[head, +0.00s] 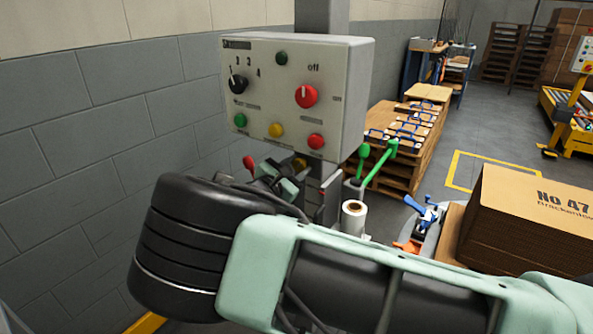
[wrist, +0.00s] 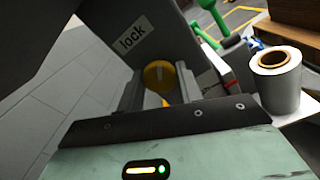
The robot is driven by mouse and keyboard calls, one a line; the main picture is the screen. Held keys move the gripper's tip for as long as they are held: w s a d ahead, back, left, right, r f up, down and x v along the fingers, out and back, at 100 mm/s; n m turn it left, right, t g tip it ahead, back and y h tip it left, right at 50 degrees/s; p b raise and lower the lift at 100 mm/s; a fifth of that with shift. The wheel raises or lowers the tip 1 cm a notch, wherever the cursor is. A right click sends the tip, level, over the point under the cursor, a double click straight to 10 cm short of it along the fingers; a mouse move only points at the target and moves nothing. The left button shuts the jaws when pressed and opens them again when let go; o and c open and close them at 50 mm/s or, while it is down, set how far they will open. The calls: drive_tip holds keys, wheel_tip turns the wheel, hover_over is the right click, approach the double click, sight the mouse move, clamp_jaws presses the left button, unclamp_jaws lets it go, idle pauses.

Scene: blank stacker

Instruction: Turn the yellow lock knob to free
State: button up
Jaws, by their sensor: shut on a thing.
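The yellow lock knob (wrist: 158,74) shows in the wrist view, on a dark grey plate (wrist: 112,55) beneath a pale label (wrist: 132,36) reading "lock". My gripper (wrist: 160,82) has one finger on each side of the knob and is shut on it. A narrow mark shows on the knob's face, but I cannot tell which setting it points to. In the head view, my arm covers much of this area; my gripper (head: 288,184) is below the control box, with a small bit of yellow (head: 299,163) beside it.
A control box (head: 290,95) with knobs and coloured buttons stands above my gripper. A paper roll (head: 354,215) and green handles (head: 378,162) are close on the right. A cardboard stack (head: 525,215) is farther right. A block wall (head: 110,140) is on the left.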

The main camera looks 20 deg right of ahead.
drive_tip(key=m+b, duration=0.2)
drive_tip(key=m, duration=0.3)
drive_tip(key=shift+f+m, duration=0.15)
drive_tip(key=shift+m, duration=0.15)
drive_tip(key=m+b, duration=0.3)
drive_tip(key=m, duration=0.1)
drive_tip(key=shift+m, duration=0.4)
drive_tip(key=o, duration=1)
drive_tip(key=v, duration=1.7)
drive_tip(key=shift+s+a+b, duration=0.15)
drive_tip(key=shift+a+b, duration=0.1)
drive_tip(key=shift+b, duration=0.05)
